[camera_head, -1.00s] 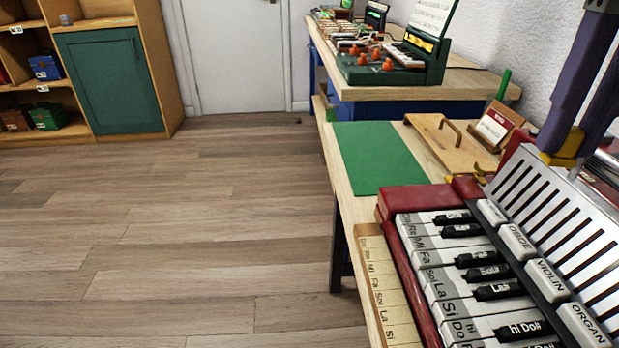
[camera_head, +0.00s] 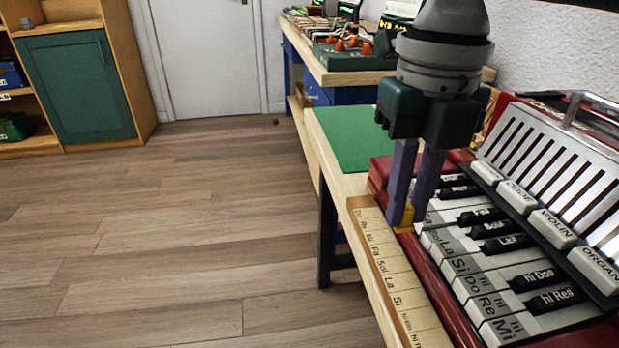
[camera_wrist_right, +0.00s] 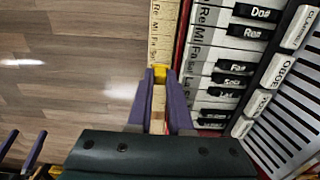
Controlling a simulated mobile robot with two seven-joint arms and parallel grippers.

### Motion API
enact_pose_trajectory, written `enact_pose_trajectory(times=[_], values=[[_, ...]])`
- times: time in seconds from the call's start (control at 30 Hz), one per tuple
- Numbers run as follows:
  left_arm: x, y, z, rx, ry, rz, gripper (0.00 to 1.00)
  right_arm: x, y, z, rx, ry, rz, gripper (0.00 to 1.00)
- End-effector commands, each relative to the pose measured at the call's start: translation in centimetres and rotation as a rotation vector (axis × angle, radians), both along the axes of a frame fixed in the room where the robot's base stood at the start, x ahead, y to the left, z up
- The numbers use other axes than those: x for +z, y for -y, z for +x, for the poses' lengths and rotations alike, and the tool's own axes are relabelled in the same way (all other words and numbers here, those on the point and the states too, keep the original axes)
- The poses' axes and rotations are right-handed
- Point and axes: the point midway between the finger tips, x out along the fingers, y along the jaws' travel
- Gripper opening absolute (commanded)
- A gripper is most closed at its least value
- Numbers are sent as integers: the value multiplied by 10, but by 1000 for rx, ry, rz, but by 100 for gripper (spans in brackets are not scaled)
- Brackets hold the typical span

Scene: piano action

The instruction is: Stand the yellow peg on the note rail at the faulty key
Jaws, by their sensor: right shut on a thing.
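My right gripper (camera_head: 408,220) is shut on the yellow peg (camera_head: 405,212), low over the line between the note rail and the keyboard. The peg also shows between the purple fingertips in the right wrist view (camera_wrist_right: 160,73). The note rail (camera_head: 398,285) is a pale strip with note names along the keyboard's front. The peg is near the rail's Mi and Fa labels; I cannot tell whether it touches the rail. The fingers hide some keys (camera_head: 462,265), and which key is faulty does not show. My left gripper (camera_wrist_right: 22,146) shows apart-fingered at the lower left of the wrist view.
A row of white instrument buttons (camera_head: 553,230) and a slotted grille (camera_head: 545,155) lie right of the keys. A green mat (camera_head: 343,135) lies beyond the keyboard. A further bench (camera_head: 345,72) holds other devices. Open floor (camera_head: 180,230) is at the left.

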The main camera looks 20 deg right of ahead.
Motion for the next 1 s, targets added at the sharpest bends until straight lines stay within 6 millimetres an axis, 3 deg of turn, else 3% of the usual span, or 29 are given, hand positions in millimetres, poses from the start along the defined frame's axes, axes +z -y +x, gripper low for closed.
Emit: enact_pose_trajectory(times=[0.03, 0.27, 0.5, 0.87, 0.9, 1.0], values=[[-4, 0, 0, 0, 0, 0, 100, -10, 0, -1, 0, -2, 0, 0], [-8, 0, 0, 0, 0, 0, 100, -27, 0, 0, 1, -1, 0, 0], [-18, 0, 0, 0, 0, 0, 100, -62, 0, 0, 0, -1, -1, 0], [-17, 0, 0, 0, 0, 0, 100, -64, 0, 0, 1, -1, 1, 0], [-17, 0, 0, 0, 0, 0, 100, -64, -1, 0, 1, 0, 1, 22], [-17, 0, 0, 0, 0, 0, 100, -63, 0, 0, 1, 0, 1, 30]])
